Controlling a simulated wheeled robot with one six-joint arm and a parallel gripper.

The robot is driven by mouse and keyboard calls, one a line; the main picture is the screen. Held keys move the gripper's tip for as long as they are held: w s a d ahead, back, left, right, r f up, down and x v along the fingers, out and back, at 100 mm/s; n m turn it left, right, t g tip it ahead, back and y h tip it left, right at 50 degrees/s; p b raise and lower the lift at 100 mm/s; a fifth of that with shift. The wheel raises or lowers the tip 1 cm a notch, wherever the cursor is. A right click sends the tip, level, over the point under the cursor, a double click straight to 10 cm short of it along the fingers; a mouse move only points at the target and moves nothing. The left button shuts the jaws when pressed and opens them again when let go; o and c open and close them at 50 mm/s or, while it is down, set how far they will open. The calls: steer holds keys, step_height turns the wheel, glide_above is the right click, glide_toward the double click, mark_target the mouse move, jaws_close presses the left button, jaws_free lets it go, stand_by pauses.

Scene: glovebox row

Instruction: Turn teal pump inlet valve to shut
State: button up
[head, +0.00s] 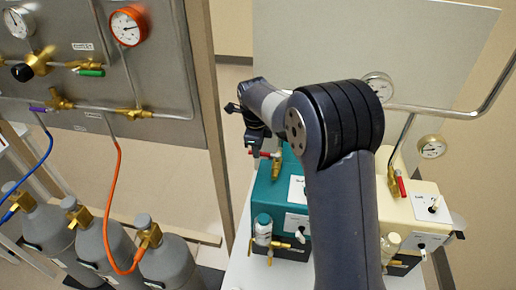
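The teal pump (267,195) stands in the lower middle of the head view, partly hidden by my arm. A brass valve (276,170) rises from its top, with a red lever (264,154) pointing to the left, roughly across the upright brass stem. My gripper (251,148) is at the lever's left end, small and dark, below my wrist. I cannot tell whether it touches the lever or whether its fingers are open or shut. Any pipe above the valve is hidden behind my arm.
A cream pump (425,205) stands to the right with its own red-levered valve (401,186). A pale board (440,50) is behind. A steel gas panel (160,60) with gauges is at left, above grey cylinders (105,245) with hoses. Floor shows between panel and pumps.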

step_height(320, 180, up, 9)
steer(key=s, duration=0.1)
steer(key=shift+s+a+b, duration=0.15)
steer(key=shift+s+b, duration=0.25)
stand_by(0.3)
steer(key=f, duration=0.3)
steer(key=w+f+p, duration=0.1)
steer(key=f, duration=0.3)
steer(key=w+f, duration=0.1)
steer(key=f, duration=0.2)
steer(key=shift+d+f, duration=0.25)
steer(key=shift+f, duration=0.1)
steer(key=shift+s, duration=0.1)
steer(key=shift+n, duration=0.3)
steer(key=shift+r, duration=0.1)
